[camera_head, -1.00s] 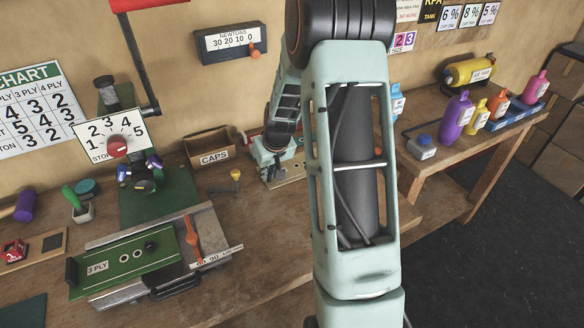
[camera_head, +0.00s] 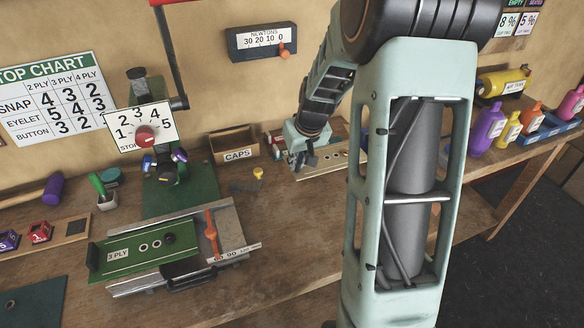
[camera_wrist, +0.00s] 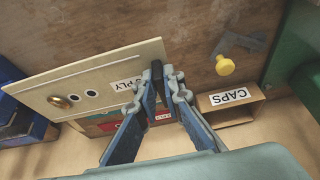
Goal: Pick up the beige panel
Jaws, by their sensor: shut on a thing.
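The beige panel (camera_wrist: 92,78) is a flat rectangle in the wrist view, with two dark holes, a brass round piece near its left end and a label ending in "PLY". My gripper (camera_wrist: 163,88) is shut on the panel's right end, by the label. In the head view, my gripper (camera_head: 301,158) is at the back of the bench, with the panel (camera_head: 332,164) extending to its right. My arm link hides part of the area right of the panel.
The CAPS box (camera_head: 236,145) stands left of my gripper, against the wall. A yellow knob (camera_head: 258,173) is in front of it. A green panel (camera_head: 150,248) lies on a metal fixture at front left. Bottles (camera_head: 487,128) stand on the right bench. Bare bench lies before my gripper.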

